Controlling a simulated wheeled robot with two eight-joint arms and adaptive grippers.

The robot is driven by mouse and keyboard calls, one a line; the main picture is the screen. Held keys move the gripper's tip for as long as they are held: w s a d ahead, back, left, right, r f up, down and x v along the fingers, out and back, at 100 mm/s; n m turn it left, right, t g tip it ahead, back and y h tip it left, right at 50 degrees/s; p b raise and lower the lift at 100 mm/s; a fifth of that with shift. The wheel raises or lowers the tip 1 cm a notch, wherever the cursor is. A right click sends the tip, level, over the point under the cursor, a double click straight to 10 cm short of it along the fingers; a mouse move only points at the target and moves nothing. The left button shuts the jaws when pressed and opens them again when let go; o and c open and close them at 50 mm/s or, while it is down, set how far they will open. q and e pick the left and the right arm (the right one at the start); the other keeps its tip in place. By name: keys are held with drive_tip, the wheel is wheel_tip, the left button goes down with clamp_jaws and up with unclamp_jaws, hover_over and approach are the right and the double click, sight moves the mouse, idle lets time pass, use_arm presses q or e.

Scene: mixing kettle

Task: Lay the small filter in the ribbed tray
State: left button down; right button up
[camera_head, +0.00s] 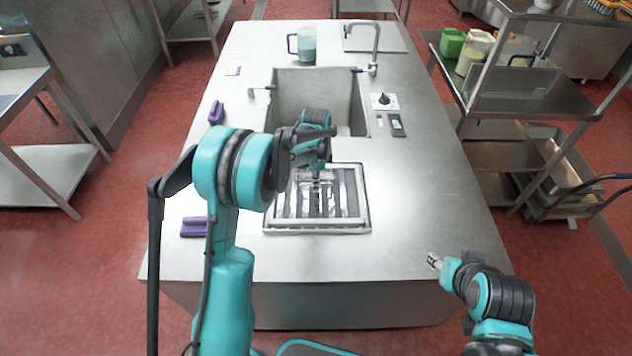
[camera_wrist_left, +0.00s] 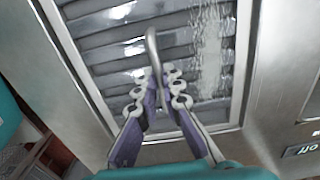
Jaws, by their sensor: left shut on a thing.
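The ribbed tray (camera_head: 366,205) lies flat on the steel worktop, a square with a pale metal frame and dark ribs; it fills much of the left wrist view (camera_wrist_left: 245,60). My left gripper (camera_head: 318,178) is over the tray's far half. In the left wrist view its fingers (camera_wrist_left: 162,90) are shut on a thin, curved grey metal piece (camera_wrist_left: 152,45). I cannot tell whether this piece belongs to the small filter; I cannot make out a separate filter. A speckled pale strip shows over the ribs. My right gripper (camera_head: 433,260) is off the tray, by the worktop's right front edge.
A sink (camera_head: 285,100) with a tap (camera_head: 375,50) lies behind the tray. A jug (camera_head: 305,45) stands at the back. Purple items (camera_head: 194,228) lie along the left edge. The worktop right of the tray is clear. A shelf cart (camera_head: 520,90) stands at right.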

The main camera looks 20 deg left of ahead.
use_arm(q)
drive_tip(key=c, duration=1.1)
unclamp_jaws()
drive_tip(key=shift+r, duration=0.15)
drive_tip(key=shift+r+p, duration=2.15)
drive_tip(key=shift+r, duration=1.2)
wheel_tip(320, 180, up, 20)
drive_tip(key=p, duration=1.2)
drive_tip(key=shift+p, duration=0.35)
